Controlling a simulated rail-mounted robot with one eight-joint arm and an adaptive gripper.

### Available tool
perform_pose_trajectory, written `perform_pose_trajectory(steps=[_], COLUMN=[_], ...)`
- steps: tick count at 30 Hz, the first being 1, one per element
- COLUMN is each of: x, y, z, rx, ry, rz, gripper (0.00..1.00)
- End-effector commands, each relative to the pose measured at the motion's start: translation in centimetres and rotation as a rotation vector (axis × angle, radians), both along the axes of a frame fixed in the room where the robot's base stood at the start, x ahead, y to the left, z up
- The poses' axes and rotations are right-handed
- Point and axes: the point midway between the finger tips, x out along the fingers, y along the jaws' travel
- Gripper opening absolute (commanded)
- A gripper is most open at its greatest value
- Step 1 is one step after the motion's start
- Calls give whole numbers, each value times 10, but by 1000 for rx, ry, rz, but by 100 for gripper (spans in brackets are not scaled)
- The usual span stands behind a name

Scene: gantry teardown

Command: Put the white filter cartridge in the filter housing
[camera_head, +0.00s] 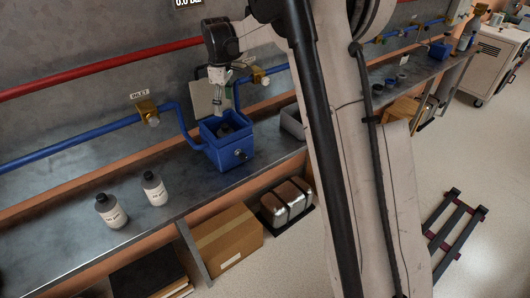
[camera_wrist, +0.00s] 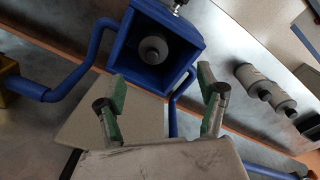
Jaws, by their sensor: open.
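The filter housing (camera_head: 228,155) is an open-topped blue box on the bench, joined to blue pipes. It also shows in the wrist view (camera_wrist: 190,68), where I look into it. A grey, round-ended piece (camera_wrist: 153,48) sits inside it and shows as a dark shape in the head view (camera_head: 225,129). I cannot tell whether this piece is the white filter cartridge, and I see no clearly white cartridge elsewhere. My gripper (camera_head: 218,103) is above the housing, pointing down. In the wrist view my gripper (camera_wrist: 162,92) is open, with nothing between its fingers.
Two labelled bottles (camera_head: 111,212) (camera_head: 154,189) with dark caps stand on the bench left of the housing. A grey tray (camera_head: 291,122) is to its right, partly behind my arm. A pale panel (camera_wrist: 115,132) is close by. A red pipe (camera_head: 90,77) runs along the wall.

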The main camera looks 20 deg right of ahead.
Motion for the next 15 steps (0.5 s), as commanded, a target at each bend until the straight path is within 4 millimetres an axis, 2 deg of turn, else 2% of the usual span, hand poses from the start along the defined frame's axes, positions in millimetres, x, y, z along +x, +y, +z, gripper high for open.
perform_pose_trajectory(steps=[1,6,15], x=[-14,-54,-135], y=[0,0,0], z=[15,54,103], rx=[2,12,46], ry=[-18,-81,-187], rz=[-28,-128,-304], gripper=[71,71,71])
